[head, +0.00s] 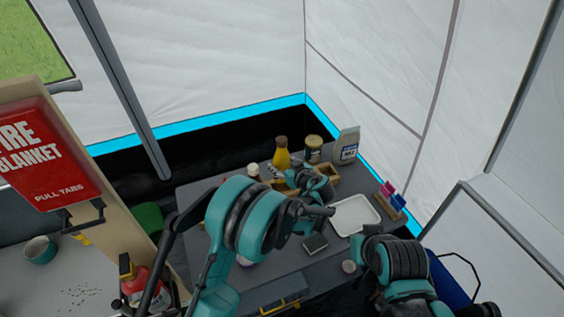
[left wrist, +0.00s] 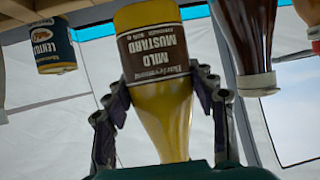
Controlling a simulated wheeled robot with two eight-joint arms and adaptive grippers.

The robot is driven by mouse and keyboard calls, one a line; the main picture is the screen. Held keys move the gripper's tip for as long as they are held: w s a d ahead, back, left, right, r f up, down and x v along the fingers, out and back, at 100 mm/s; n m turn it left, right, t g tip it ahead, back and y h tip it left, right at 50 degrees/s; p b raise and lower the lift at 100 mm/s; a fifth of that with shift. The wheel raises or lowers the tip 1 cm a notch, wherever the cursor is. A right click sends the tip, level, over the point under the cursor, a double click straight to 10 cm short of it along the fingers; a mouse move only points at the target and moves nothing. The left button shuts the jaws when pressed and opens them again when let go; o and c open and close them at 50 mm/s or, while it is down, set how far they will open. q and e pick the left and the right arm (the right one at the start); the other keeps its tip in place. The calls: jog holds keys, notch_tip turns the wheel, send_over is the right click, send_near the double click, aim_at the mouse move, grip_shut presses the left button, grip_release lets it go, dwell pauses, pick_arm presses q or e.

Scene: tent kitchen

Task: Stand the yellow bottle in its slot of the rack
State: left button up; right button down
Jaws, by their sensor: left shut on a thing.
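The yellow mustard bottle (head: 282,155) is upright at the back of the grey table, and its foot is hidden. In the left wrist view, which is upside down, the bottle (left wrist: 165,112) and its brown label fill the middle. My left gripper (left wrist: 163,100) is shut on it, with one finger on each side. The wooden rack (head: 328,180) is at the back of the table, partly hidden by my left wrist. I cannot tell whether the bottle is in a slot or above it. My right arm shows at lower right, but its gripper does not.
A white-capped dark bottle (left wrist: 245,50) stands close beside the mustard; its cap shows in the head view (head: 253,169). A lentil tin (left wrist: 55,48), a pale bag (head: 347,147) and a yellow-lidded jar (head: 313,147) are nearby. A white tray (head: 355,214) lies to the right.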

pick_arm(q)
notch_tip(320, 180, down, 7)
jog(key=b, duration=0.4)
jog(key=shift+r, duration=0.15)
jog(key=shift+f+b, duration=0.5)
jog(key=shift+b, duration=0.15)
jog(key=shift+f+b, duration=0.5)
jog(key=o, duration=1.7)
jog(key=shift+c, duration=0.2)
